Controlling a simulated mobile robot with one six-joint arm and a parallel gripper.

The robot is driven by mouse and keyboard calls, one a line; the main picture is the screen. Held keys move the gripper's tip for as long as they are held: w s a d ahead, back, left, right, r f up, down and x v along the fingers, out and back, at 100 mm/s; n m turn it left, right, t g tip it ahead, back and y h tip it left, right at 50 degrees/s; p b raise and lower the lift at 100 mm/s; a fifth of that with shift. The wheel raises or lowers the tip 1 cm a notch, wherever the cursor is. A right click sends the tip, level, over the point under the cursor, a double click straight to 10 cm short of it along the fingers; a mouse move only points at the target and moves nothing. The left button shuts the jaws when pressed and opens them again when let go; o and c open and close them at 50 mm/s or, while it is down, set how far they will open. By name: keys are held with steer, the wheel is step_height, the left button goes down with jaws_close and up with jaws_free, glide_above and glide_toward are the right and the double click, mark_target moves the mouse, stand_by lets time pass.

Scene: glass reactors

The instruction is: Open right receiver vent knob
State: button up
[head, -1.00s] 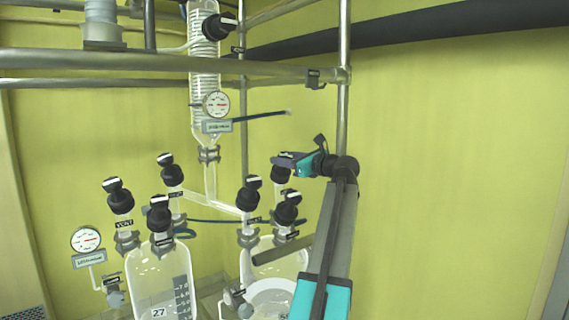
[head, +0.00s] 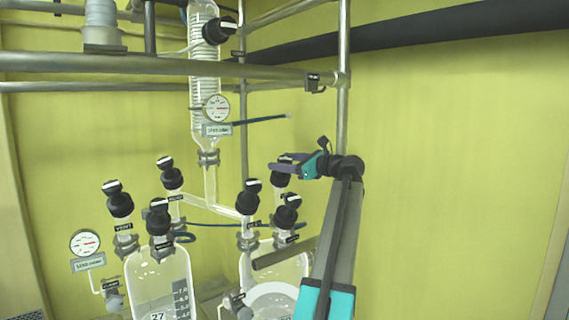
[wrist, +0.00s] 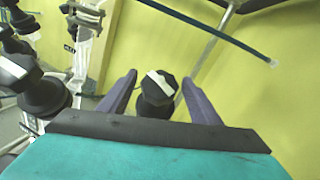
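The right receiver (head: 290,268) is a glass vessel at lower centre in the head view, partly hidden by my arm. It carries black knobs with white bars: a left one (head: 249,193), a front one (head: 288,210) and a rear one (head: 282,180). Their labels are too small to read, so I cannot tell which is the vent knob. My gripper (head: 281,167) is open at the rear knob's top. In the wrist view my gripper (wrist: 158,77) has its purple fingers on either side of a black knob (wrist: 157,95), with gaps on both sides.
The left receiver (head: 150,268) with its own black knobs stands at left. A pressure gauge (head: 216,108) and dark tube (head: 258,121) are above the gripper. A metal post (head: 343,110) stands just behind my wrist. Free room lies to the right, before the yellow wall (head: 460,180).

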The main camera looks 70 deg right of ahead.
mark_target(285, 157)
steer(key=shift+r, duration=0.15)
steer(key=shift+r+b, duration=0.8)
steer(key=shift+r, duration=0.8)
steer(key=shift+s+a+b, duration=0.25)
steer(key=shift+a, duration=0.35)
steer(key=shift+s+a+b, duration=0.2)
steer(key=shift+a, duration=0.35)
steer(key=s+a+b, duration=0.1)
steer(key=s+a, duration=0.1)
steer(key=a, duration=0.4)
steer(key=s+a+r+b, duration=0.1)
steer(key=s+a+b, duration=0.1)
steer(key=a, duration=0.4)
steer(key=shift+s+a+r, duration=0.25)
steer(key=shift+s+a, duration=0.1)
steer(key=shift+s, duration=0.1)
